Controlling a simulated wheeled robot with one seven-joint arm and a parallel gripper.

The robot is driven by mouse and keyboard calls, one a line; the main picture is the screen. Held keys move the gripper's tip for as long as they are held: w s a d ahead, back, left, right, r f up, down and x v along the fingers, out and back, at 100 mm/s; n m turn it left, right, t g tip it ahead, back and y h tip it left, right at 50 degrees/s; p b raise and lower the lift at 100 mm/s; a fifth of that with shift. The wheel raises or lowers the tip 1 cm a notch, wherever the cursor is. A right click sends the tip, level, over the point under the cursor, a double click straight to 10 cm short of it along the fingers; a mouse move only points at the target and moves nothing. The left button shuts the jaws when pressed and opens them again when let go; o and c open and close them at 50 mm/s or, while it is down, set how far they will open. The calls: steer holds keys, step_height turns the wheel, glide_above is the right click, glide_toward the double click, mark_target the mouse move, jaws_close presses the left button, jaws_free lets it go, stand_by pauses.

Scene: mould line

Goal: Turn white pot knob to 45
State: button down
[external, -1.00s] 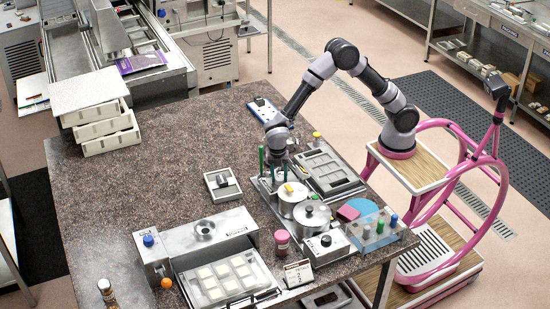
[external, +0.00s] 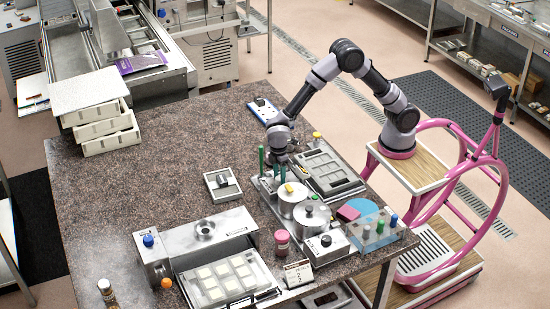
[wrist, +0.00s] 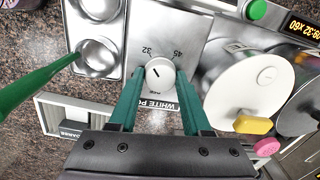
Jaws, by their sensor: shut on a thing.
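The white pot knob (wrist: 160,74) is a round white dial with a dark pointer line on a metal panel (wrist: 183,26). "32" is printed above its left side and "45" above its right; the pointer slants up and left, on the 32 side, away from 45. A partly hidden "WHITE PO…" label (wrist: 156,103) is below it. My gripper (wrist: 159,72) has its green fingers on either side of the knob, shut on it. In the external view my gripper (external: 279,168) is low at the pot unit, and the knob cannot be made out.
A white-lidded pot (wrist: 243,88) with a yellow handle is close on the right. A green-handled tool (wrist: 38,88) slants in from the left, near metal trays (wrist: 98,52). A green knob (wrist: 256,10) is at the top. The worktop's middle (external: 150,180) is clear.

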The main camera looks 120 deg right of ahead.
steer(key=m, duration=0.6)
steer(key=shift+m, duration=0.3)
steer(key=m, duration=0.6)
steer(key=shift+t, duration=0.3)
steer(key=shift+m, duration=0.3)
steer(key=shift+c, duration=1.8)
jaws_free()
steer(key=shift+r, duration=0.1)
step_height(320, 180, up, 11)
steer(key=shift+s, duration=0.3)
